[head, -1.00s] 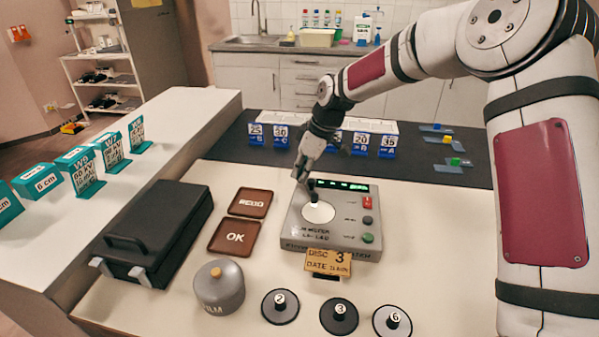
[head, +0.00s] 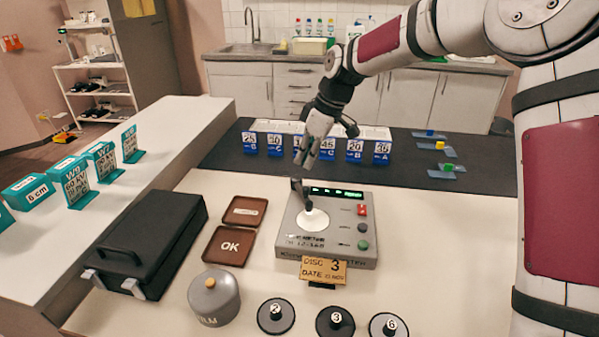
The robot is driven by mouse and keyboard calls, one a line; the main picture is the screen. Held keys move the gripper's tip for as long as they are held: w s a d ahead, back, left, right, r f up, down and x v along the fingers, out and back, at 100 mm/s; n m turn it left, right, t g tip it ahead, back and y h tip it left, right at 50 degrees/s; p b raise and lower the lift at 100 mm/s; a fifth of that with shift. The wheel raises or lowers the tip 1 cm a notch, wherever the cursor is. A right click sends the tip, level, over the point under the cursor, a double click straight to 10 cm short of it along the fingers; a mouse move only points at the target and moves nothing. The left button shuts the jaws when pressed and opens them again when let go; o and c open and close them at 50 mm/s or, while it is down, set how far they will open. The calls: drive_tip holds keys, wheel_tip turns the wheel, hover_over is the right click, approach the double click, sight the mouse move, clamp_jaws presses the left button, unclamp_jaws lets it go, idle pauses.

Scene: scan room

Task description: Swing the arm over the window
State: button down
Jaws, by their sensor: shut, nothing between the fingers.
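The grey meter (head: 290,247) stands on the pale table with a round white window (head: 314,221) on its top. A small arm (head: 308,203) runs from a post at the meter's back left, and its dark tip lies over the upper part of the white window. I cannot tell whether the tip touches it. My gripper (head: 301,161) is shut and empty, above and behind the meter, apart from the small arm.
A red button (head: 362,210) and a green button (head: 363,244) are on the meter's right. A yellow date card (head: 324,270) stands in front. Several numbered discs, a film can (head: 214,298) and a black case (head: 150,235) stand nearby. Blue number stands (head: 355,150) are behind.

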drive_tip(key=v, duration=0.4)
drive_tip(key=s+d+r+m+t+h+p, duration=0.1)
drive_tip(key=s+d+r+m, duration=0.15)
drive_tip(key=s, duration=0.45)
drive_tip(key=s+d+r+m+h, duration=0.1)
drive_tip(key=s+d+r+m, duration=0.2)
drive_tip(key=s, duration=0.4)
drive_tip(key=s+d+r+m+t+h+p, duration=0.1)
drive_tip(key=s+d+r+h, duration=0.15)
drive_tip(key=s+r, duration=0.35)
drive_tip(key=s+d+f+m, duration=0.1)
drive_tip(key=s+d+m, duration=0.2)
drive_tip(key=s, duration=0.7)
drive_tip(key=s+d+f+m+y+p, duration=0.1)
drive_tip(key=s+d+f+m, duration=0.1)
drive_tip(key=s, duration=0.8)
drive_tip(key=shift+s+d+m+t, duration=0.3)
drive_tip(key=shift+d+m+t, duration=0.15)
drive_tip(key=shift+m, duration=0.5)
